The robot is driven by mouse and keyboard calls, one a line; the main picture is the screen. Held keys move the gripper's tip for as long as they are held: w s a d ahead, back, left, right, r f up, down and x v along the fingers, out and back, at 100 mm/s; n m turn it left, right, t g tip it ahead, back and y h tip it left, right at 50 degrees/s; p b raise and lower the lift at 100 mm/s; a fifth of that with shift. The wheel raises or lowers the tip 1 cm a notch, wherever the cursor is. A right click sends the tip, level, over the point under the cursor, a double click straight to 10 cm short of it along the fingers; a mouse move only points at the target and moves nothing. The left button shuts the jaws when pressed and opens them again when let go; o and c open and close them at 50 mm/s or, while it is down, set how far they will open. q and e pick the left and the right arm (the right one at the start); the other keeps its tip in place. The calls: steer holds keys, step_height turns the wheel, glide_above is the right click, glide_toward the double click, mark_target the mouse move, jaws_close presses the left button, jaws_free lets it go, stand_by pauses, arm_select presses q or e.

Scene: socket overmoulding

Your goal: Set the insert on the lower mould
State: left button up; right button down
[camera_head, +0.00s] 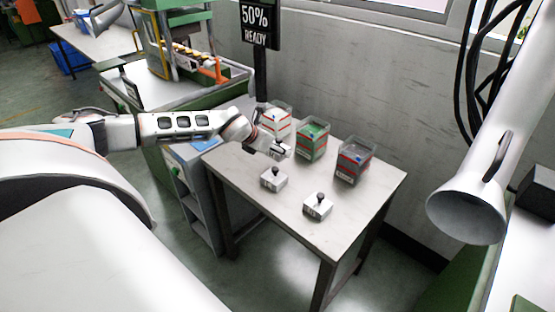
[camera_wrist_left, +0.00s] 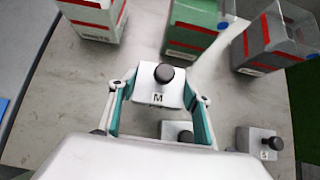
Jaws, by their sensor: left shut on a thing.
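A light grey insert block (camera_wrist_left: 151,98) with a black round knob and the letter M sits between the fingers of my left gripper (camera_wrist_left: 158,98) in the wrist view. The gripper is shut on its sides. In the head view this gripper (camera_head: 268,147) is over the far left part of the table, and the held insert (camera_head: 281,152) shows beside the fingers. I cannot tell whether it touches the tabletop. Two similar inserts (camera_head: 273,180) (camera_head: 318,208) stand on the table. No lower mould can be made out clearly. My right gripper is not in view.
Three clear-topped bins, white (camera_head: 277,124), green (camera_head: 312,143) and grey (camera_head: 354,164), stand along the table's (camera_head: 370,196) back edge. A green-framed machine (camera_head: 163,42) stands behind on the left, near a "50% READY" sign (camera_head: 257,22). The table's right end is clear.

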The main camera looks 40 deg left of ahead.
arm_select(q)
steer(key=shift+w+f, duration=0.1)
steer(key=shift+f, duration=2.1)
steer(key=shift+f, duration=0.15)
steer(key=o, duration=1.5)
steer(key=shift+f, duration=0.2)
steer(key=shift+c, duration=0.2)
steer(key=o, duration=0.4)
steer(key=shift+r, duration=0.1)
steer(key=shift+c, duration=0.2)
steer(key=shift+r, duration=0.1)
